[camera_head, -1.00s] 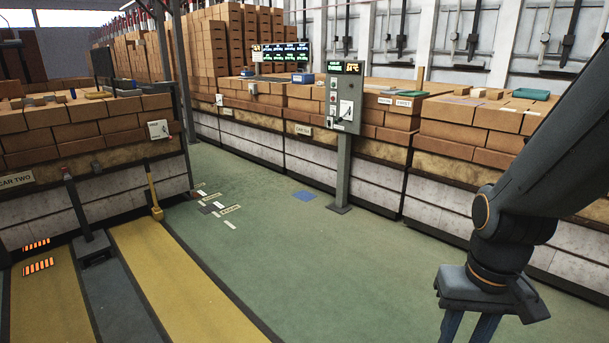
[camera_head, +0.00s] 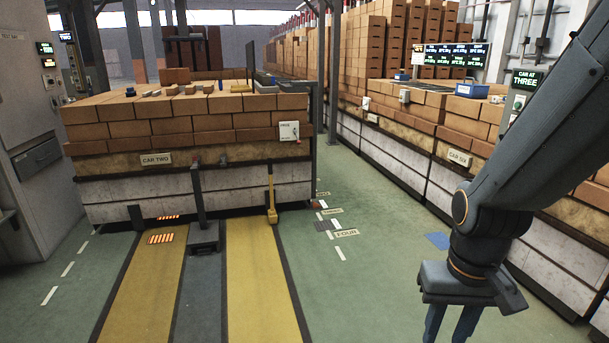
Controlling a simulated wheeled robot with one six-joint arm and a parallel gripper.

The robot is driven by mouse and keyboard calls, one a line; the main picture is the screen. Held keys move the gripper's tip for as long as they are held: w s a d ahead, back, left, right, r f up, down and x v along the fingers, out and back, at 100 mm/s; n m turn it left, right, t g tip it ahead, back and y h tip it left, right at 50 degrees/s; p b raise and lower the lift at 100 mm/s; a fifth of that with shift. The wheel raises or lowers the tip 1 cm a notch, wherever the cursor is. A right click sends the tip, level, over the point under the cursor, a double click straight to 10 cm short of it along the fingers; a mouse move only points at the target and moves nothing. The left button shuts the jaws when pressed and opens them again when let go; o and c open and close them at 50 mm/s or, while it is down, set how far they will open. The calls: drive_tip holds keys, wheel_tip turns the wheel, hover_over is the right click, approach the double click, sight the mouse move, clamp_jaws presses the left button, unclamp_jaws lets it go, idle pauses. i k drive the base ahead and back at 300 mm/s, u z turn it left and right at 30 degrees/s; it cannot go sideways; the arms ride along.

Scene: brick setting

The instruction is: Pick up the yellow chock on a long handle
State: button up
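The yellow chock on a long handle (camera_head: 272,210) stands on the floor at the right front corner of the brick car marked CAR TWO (camera_head: 120,197). Its handle rises upright, close to the car's white side. My gripper (camera_head: 450,328) hangs at the bottom right, pointing down, well apart from the chock and nearer to me. Its two fingers show a gap between them with nothing in it. The fingertips are cut off by the lower picture edge.
Two yellow floor strips (camera_head: 258,300) flank a grey track with a dark upright lever (camera_head: 198,205). A control post (camera_head: 519,95) and CAR SIX (camera_head: 459,156) stand on the right. A grey cabinet (camera_head: 30,110) is at the left.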

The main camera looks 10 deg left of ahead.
sight(272, 216)
drive_tip(key=u, duration=0.45)
drive_tip(key=i, duration=1.75)
drive_tip(key=u, duration=0.25)
drive_tip(key=i, duration=3)
